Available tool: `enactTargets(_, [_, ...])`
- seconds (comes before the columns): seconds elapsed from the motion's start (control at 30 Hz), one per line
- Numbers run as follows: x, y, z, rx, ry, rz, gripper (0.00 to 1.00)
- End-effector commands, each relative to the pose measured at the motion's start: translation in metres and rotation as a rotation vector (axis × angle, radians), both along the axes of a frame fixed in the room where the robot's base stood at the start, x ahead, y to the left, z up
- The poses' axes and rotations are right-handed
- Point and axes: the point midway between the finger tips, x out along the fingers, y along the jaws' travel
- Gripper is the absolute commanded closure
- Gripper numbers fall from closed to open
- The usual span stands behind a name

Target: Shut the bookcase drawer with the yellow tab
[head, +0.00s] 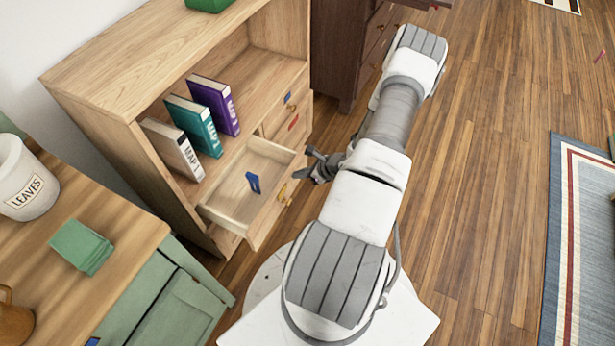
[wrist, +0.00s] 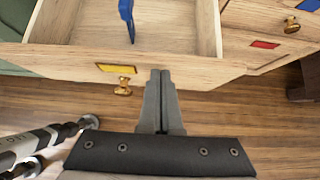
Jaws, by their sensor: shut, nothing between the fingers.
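The bookcase (head: 120,82) is light wood, and its lower left drawer (head: 223,190) is pulled out. In the wrist view this drawer (wrist: 200,72) has a yellow tab (wrist: 116,68) above a brass knob (wrist: 123,86). The yellow tab also shows in the head view (head: 283,191). A blue object (head: 253,182) lies inside the open drawer. My gripper (head: 312,170) is by the right end of the drawer front. In the wrist view my gripper (wrist: 160,76) is shut and empty, its tips at the drawer front right of the knob; I cannot tell whether they touch.
Beside it, drawers with a blue tab (head: 287,98) and a red tab (head: 293,123) look shut. Several books (head: 195,130) stand on the shelf above. A green cabinet (head: 170,300) is at the lower left. Open wood floor (head: 470,180) lies to the right.

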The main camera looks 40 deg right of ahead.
Motion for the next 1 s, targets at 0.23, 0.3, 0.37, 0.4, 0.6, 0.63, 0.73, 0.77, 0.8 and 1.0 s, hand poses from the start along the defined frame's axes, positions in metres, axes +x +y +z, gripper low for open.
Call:
enactTargets(0.23, [0.001,0.0,0.0,-0.001,0.0,0.001,1.0])
enactTargets(0.3, [0.001,0.0,0.0,-0.001,0.0,0.001,1.0])
enactTargets(0.37, [0.001,0.0,0.0,-0.001,0.0,0.001,1.0])
enactTargets(0.4, [0.002,0.0,0.0,-0.001,0.0,0.001,1.0])
enactTargets(0.6, [0.012,0.004,0.0,-0.001,-0.001,0.003,1.0])
enactTargets(0.63, [0.015,0.006,0.0,-0.002,-0.002,0.004,1.0])
enactTargets(0.73, [0.027,0.01,-0.001,-0.002,-0.003,0.006,1.0])
enactTargets(0.77, [0.032,0.012,-0.001,-0.002,-0.003,0.006,1.0])
enactTargets(0.8, [0.038,0.014,-0.001,-0.003,-0.003,0.005,1.0])
enactTargets(1.0, [0.072,0.027,-0.001,-0.002,-0.003,0.006,1.0])
